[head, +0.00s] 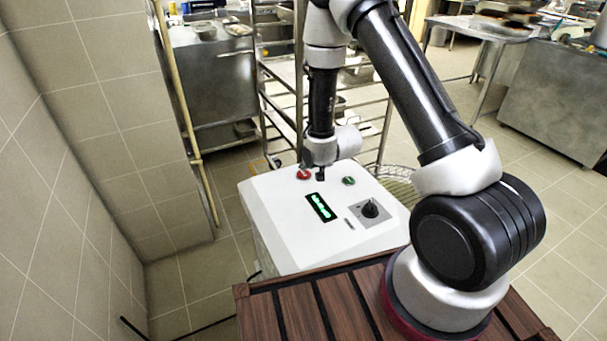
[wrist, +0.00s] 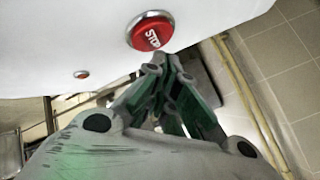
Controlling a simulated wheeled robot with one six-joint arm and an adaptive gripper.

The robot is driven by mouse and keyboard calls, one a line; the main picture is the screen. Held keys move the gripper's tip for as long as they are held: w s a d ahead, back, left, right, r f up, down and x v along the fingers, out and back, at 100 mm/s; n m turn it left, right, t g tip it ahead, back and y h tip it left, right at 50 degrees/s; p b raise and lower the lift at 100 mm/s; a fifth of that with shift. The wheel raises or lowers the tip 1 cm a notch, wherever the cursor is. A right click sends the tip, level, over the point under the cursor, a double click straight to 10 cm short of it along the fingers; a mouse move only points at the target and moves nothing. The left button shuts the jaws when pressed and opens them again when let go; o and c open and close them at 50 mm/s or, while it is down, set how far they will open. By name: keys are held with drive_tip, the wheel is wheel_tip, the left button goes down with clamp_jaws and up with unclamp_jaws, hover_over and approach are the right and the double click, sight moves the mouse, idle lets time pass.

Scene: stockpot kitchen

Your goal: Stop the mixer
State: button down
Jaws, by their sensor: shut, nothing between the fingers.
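The mixer's white control panel (head: 285,225) has a red button (head: 304,175) at its far edge. In the wrist view this round red button (wrist: 150,33) is marked STOP and sits in a metal ring. My gripper (head: 321,174) points down just to the right of the red button in the head view. In the wrist view my gripper (wrist: 166,64) is shut and empty, its tips close to the button's lower rim. I cannot tell whether they touch. A green display (head: 321,207) is lit; its text is too small to read.
The panel also carries a green button (head: 349,181) and a black knob (head: 370,208). A small red lamp or button (wrist: 81,74) shows in the wrist view. A metal rack (head: 384,130) stands behind the panel. A tiled wall (head: 60,200) is on the left.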

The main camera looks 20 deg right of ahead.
sight(306, 172)
drive_tip(key=shift+r, duration=2.45)
drive_tip(key=s+f+g, duration=0.1)
drive_tip(key=s, duration=0.1)
drive_tip(key=s+d+f+n+g, duration=0.1)
drive_tip(key=f, duration=0.1)
drive_tip(key=s+f+n+g+h, duration=0.1)
drive_tip(key=s, duration=0.1)
drive_tip(key=shift+s+d+f, duration=0.15)
drive_tip(key=shift+s+d, duration=0.2)
drive_tip(key=shift+d, duration=0.05)
drive_tip(key=s, duration=0.1)
drive_tip(key=s+g, duration=0.1)
drive_tip(key=s+d+n+g, duration=0.1)
drive_tip(key=shift+s+f, duration=0.2)
drive_tip(key=shift+f, duration=0.2)
drive_tip(key=s+r, duration=0.1)
drive_tip(key=s+d+n+g+h, duration=0.1)
drive_tip(key=s, duration=0.1)
drive_tip(key=shift+d+r, duration=0.2)
drive_tip(key=shift+r, duration=0.2)
drive_tip(key=s+d+r, duration=0.3)
drive_tip(key=s+r, duration=0.4)
drive_tip(key=r, duration=0.4)
drive_tip(key=s+d+r+n+t, duration=0.1)
drive_tip(key=s+d+r, duration=0.2)
drive_tip(key=s+r, duration=0.5)
drive_tip(key=s+d+r, duration=0.3)
drive_tip(key=s+r, duration=0.5)
drive_tip(key=r, duration=0.6)
drive_tip(key=shift+d+n+t+h, duration=0.3)
